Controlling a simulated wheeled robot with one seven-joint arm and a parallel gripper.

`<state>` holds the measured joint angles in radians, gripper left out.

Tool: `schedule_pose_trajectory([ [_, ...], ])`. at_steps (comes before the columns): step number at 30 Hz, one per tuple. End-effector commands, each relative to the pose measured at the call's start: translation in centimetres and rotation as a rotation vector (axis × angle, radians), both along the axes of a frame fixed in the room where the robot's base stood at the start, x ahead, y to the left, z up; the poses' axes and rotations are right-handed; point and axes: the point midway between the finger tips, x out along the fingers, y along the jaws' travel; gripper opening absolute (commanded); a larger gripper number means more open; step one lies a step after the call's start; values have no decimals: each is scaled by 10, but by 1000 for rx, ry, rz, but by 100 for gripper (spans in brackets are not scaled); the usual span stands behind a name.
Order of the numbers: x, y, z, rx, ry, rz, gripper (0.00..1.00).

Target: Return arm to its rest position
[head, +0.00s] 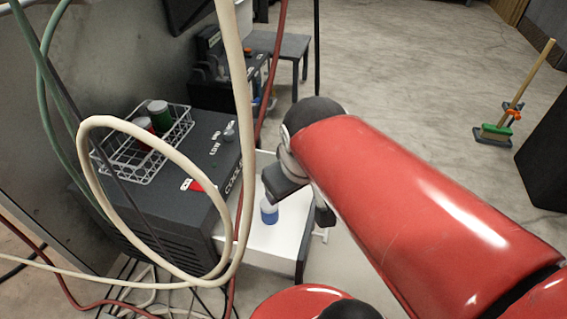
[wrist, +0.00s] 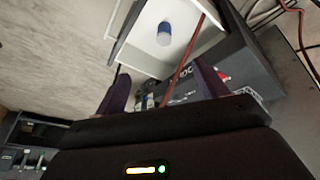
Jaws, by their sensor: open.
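My red arm reaches in from the lower right in the head view. My gripper (head: 302,200) is above the white tray-like surface (head: 285,235) at the front of the dark cooler unit. In the wrist view my gripper (wrist: 160,88) shows two spread fingers with nothing held between them. A small blue-and-clear container (head: 269,212) stands on the white surface, apart from the fingers. It also shows in the wrist view (wrist: 164,35).
The cooler unit (head: 170,210) carries a wire rack (head: 165,160) with red and green cylinders. A beige hose (head: 243,120) loops close in front, with green and red lines beside it. Open floor (head: 400,70) lies behind.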

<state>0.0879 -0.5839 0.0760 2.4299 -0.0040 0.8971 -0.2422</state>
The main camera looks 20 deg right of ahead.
Motion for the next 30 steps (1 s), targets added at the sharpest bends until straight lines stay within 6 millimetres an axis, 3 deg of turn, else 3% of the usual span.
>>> schedule_pose_trajectory([
  [3, -22, 3, 6, 88, -71, -118, 72],
  [6, -30, 3, 8, 134, -95, -174, 72],
  [19, -32, 3, 15, 150, -101, -194, 72],
  [30, -32, 3, 98, 149, -101, -194, 72],
])
